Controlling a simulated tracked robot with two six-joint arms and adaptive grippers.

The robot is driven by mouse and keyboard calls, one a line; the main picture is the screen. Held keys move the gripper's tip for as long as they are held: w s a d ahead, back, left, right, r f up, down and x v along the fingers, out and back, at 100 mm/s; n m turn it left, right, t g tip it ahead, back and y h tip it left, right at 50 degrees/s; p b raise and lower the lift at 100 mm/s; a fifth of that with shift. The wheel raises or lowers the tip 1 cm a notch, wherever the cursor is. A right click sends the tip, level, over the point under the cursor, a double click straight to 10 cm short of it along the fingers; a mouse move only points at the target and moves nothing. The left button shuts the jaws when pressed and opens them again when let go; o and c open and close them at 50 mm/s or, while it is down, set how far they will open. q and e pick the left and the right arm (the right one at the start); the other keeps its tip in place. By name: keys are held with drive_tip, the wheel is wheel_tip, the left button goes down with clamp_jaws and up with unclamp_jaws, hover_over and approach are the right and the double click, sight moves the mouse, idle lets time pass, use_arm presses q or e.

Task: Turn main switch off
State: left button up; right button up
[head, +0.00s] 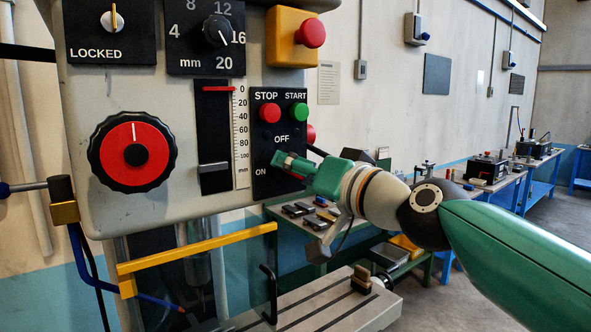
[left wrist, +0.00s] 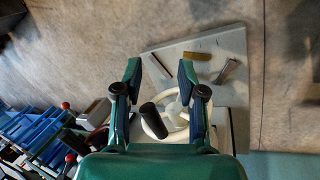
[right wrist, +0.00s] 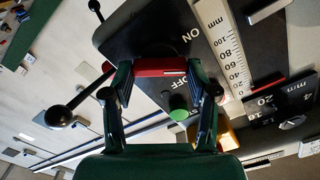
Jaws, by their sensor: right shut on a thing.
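The main switch is on the black panel (head: 262,185) with the OFF and ON labels. Its red handle (right wrist: 160,67) shows between my right fingers in the right wrist view. In the head view the gripper hides most of the handle. My left gripper (left wrist: 160,72) is open and empty in the left wrist view, and out of the head view.
The red STOP button (head: 270,113) and green START button (head: 299,112) sit just above the switch. A red emergency button (head: 311,33) on a yellow box is higher up. A yellow bar (head: 195,248) runs below the panel. A pale handwheel (left wrist: 150,122) shows in the left wrist view.

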drive_tip(key=m, duration=0.3)
drive_tip(key=m+p, duration=0.1)
drive_tip(key=m, duration=0.3)
drive_tip(key=f+m, duration=0.1)
drive_tip(key=m, duration=0.3)
drive_tip(key=shift+w+p, duration=0.1)
drive_tip(key=shift+p, duration=0.25)
drive_tip(key=shift+m, duration=0.3)
drive_tip(key=o, duration=1.2)
drive_tip(key=shift+d, duration=0.1)
drive_tip(key=shift+c, duration=0.2)
drive_tip(key=shift+r, duration=0.2)
